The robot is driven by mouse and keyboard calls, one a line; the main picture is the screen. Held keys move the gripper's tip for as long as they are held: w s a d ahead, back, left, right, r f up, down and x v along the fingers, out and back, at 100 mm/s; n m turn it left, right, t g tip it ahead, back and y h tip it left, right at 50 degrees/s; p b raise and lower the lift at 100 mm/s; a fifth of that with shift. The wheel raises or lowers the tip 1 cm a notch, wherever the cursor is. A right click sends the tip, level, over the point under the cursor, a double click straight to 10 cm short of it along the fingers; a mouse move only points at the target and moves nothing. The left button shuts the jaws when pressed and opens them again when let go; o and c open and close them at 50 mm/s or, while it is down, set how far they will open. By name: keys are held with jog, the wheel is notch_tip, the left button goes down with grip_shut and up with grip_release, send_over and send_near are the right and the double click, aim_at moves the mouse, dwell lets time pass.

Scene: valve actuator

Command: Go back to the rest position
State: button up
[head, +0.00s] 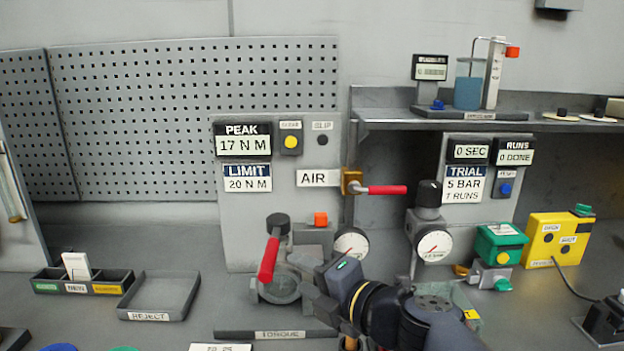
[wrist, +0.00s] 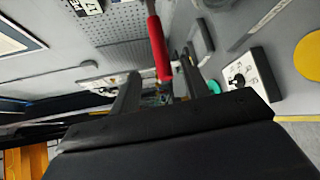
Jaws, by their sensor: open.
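My gripper (head: 300,275) is in the lower middle of the head view, just right of a red lever handle (head: 268,259) on a grey valve (head: 279,288). In the wrist view the two dark fingers of my gripper (wrist: 160,67) stand apart. The red handle (wrist: 158,42) shows between and beyond them; I cannot tell whether they touch it. The handle slants down and left from a dark knob in the head view. My arm covers part of the bench to the right of the valve.
A torque tray (head: 240,334) lies in front of the valve. A gauge (head: 434,246) on a regulator, a green box (head: 500,243) and a yellow box (head: 556,240) stand right. A reject tray (head: 187,297) is at left. A red air lever (head: 387,190) sticks out from the panel.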

aim_at(264, 259)
jog(key=b+x, duration=0.3)
jog(key=x, duration=0.7)
jog(key=shift+a+f, duration=0.1)
jog(key=shift+a, duration=0.15)
jog(key=shift+w+a+m+t+h+b, duration=0.1)
jog(key=shift+a+m+t+h+b, duration=0.3)
jog(key=shift+a+m+h+b, duration=0.1)
jog(key=shift+d, duration=0.1)
